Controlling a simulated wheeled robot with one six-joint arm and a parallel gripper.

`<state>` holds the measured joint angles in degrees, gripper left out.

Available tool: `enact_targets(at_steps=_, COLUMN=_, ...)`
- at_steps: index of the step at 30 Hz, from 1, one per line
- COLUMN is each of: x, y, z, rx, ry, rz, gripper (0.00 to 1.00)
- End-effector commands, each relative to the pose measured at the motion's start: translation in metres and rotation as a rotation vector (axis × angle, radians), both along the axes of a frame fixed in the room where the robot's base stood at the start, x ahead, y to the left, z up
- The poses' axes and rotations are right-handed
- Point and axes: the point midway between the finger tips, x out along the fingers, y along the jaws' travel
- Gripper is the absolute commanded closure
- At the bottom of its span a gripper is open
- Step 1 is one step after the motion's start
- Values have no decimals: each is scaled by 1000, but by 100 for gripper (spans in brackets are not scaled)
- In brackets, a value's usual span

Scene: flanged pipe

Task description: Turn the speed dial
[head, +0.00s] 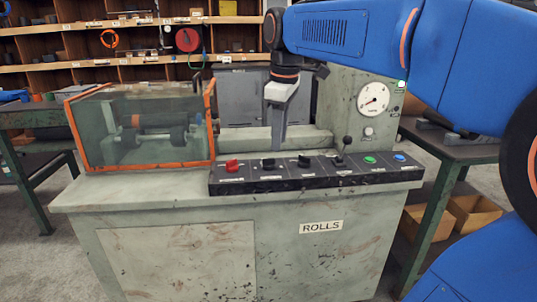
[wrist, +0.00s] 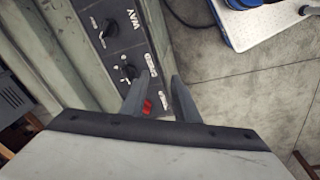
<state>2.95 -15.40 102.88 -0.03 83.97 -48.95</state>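The speed dial (head: 268,163) is a black knob on the dark control panel, second from the left, beside the red switch (head: 232,166). In the wrist view the dial (wrist: 128,72) sits just left of my fingertips, next to a label that seems to read SPEED. My gripper (head: 278,147) points down over the panel, above and slightly right of the dial in the head view. In the wrist view my gripper (wrist: 156,79) has its two fingers apart with nothing between them. The red switch (wrist: 147,106) shows beyond the gap, partly hidden by a finger.
Another black knob (head: 304,160), a lever (head: 340,158), a green button (head: 370,160) and a blue button (head: 400,157) line the panel. A clear guard with orange edges (head: 147,167) stands at left. A round gauge (head: 373,99) is at right.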

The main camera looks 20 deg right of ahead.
Motion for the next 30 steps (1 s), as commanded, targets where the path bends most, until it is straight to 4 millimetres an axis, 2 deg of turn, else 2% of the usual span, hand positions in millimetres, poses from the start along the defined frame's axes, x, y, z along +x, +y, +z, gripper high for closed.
enact_targets(at_steps=1, x=16, y=-3, z=10, rx=-6, ry=17, rz=46, gripper=72)
enact_targets(at_steps=9, x=81, y=-15, z=52, rx=-25, ry=103, rz=306, gripper=72)
enact_targets(at_steps=12, x=97, y=-19, z=60, rx=-26, ry=125, rz=376, gripper=72)
enact_targets(at_steps=17, x=110, y=-22, z=68, rx=-25, ry=145, rz=442, gripper=72)
enact_targets(at_steps=23, x=112, y=-22, z=60, rx=-25, ry=150, rz=455, gripper=72)
enact_targets(at_steps=30, x=112, y=-22, z=22, rx=-24, ry=151, rz=454, gripper=72)
